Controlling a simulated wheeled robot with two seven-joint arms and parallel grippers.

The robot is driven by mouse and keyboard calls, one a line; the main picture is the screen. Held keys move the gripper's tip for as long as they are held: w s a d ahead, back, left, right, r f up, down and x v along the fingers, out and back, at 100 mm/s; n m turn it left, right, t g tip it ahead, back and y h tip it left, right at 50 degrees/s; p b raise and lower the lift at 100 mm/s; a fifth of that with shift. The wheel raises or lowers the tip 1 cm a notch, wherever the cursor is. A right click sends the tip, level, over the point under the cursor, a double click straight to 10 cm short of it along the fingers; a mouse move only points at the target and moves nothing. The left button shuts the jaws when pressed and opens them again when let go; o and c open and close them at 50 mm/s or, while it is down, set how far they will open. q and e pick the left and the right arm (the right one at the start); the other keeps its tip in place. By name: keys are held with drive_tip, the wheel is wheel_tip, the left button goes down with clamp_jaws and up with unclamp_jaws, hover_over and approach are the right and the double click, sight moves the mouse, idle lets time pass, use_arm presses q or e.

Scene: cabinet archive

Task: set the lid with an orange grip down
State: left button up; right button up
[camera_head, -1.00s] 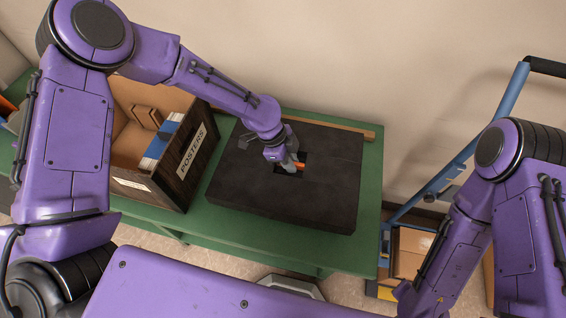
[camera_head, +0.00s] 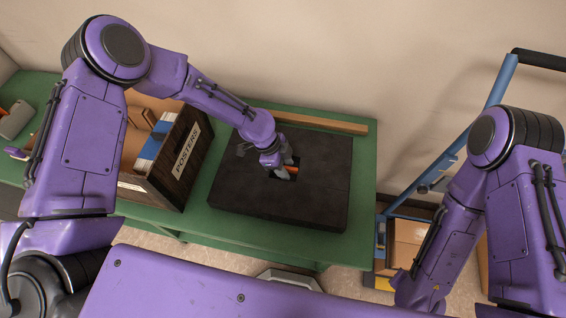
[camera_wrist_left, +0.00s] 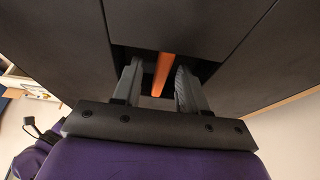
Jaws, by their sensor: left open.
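The lid's orange grip (camera_head: 292,168) is a narrow bar in a dark square recess, in the middle of a large dark slab (camera_head: 240,190) on the green table. I cannot tell how much of the slab is the lid itself. My left gripper (camera_head: 287,172) is open at the recess, partly covering it. In the left wrist view the orange grip (camera_wrist_left: 163,73) stands between the two fingers of my left gripper (camera_wrist_left: 160,82), with gaps on both sides. My right arm is at the right of the head view; its gripper is out of sight.
A wooden strip (camera_head: 322,122) lies behind the slab by the wall. The green table (camera_head: 362,190) has a narrow bare margin at right. A blue-framed cart (camera_head: 440,180) with cardboard boxes is beyond.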

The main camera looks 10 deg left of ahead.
use_arm(q)
drive_tip(key=b+v, duration=0.2)
drive_tip(key=v, duration=1)
